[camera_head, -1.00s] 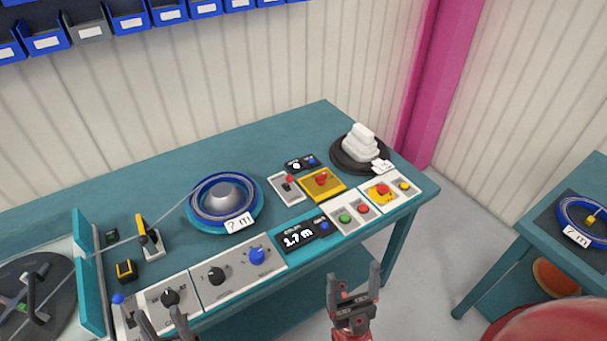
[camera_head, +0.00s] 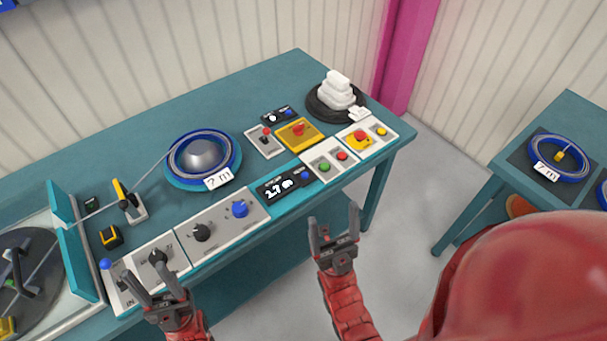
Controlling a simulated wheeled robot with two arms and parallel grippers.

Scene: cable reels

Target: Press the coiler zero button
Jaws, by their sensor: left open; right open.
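The coiler display (camera_head: 281,188) is a dark box at the bench's front edge, with white digits that look like 2.7 m. A small round blue button (camera_head: 304,175) sits at its right end. The coiler (camera_head: 201,155) holds a blue-rimmed coil with a "? m" tag (camera_head: 218,179). My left gripper (camera_head: 150,276) is open and empty, close to the left end of the front control panels. My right gripper (camera_head: 333,216) is open and empty, in front of the bench, below and right of the display in the picture. Neither gripper appears to touch the button.
A smaller display (camera_head: 279,115) with a blue button stands further back. Green and red buttons (camera_head: 333,163), a yellow emergency-stop panel (camera_head: 366,135) and a black knob panel (camera_head: 222,222) line the front edge. A second table (camera_head: 480,190) stands right, with floor between.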

